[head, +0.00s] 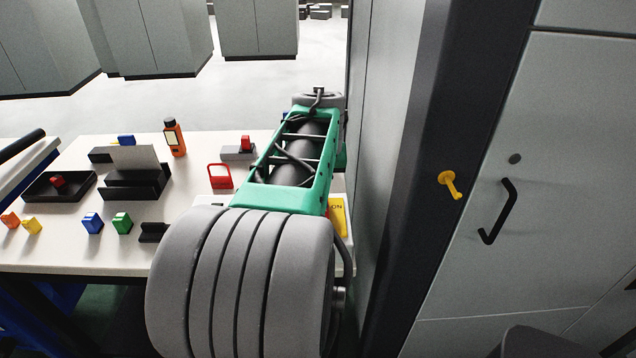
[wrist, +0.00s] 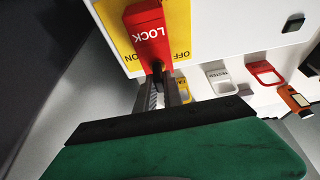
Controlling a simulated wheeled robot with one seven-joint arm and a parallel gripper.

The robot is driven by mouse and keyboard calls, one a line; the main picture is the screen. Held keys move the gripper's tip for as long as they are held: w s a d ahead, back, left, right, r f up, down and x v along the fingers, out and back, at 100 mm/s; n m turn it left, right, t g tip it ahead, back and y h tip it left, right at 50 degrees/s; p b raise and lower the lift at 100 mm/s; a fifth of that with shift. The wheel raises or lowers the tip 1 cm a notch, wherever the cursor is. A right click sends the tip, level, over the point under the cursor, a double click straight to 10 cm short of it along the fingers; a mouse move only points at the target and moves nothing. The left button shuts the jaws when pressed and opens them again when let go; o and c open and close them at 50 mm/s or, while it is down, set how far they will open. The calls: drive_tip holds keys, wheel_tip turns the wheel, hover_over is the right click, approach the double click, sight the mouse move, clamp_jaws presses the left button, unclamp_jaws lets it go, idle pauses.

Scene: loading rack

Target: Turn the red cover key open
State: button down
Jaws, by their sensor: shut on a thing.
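The red cover key (wrist: 148,32), marked LOCK, stands at the yellow ON/OFF plate (wrist: 110,28) in the wrist view. My gripper (wrist: 160,76) comes up from below it, its two dark fingers close together and shut on the lower part of the key. The exact grip is partly hidden between the fingers.
The white table (head: 205,240) holds a red padlock-shaped tag (head: 220,177), an orange bottle (head: 175,138), a black tray (head: 58,188) and several coloured blocks. A tall grey cabinet (head: 515,235) with a black handle stands close on the right.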

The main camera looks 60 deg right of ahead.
idle(0.4)
drive_tip(key=c, duration=1.5)
unclamp_jaws()
drive_tip(key=shift+o, duration=0.2)
drive_tip(key=v, duration=0.8)
drive_tip(key=shift+b, duration=0.3)
drive_tip(key=shift+f, duration=0.1)
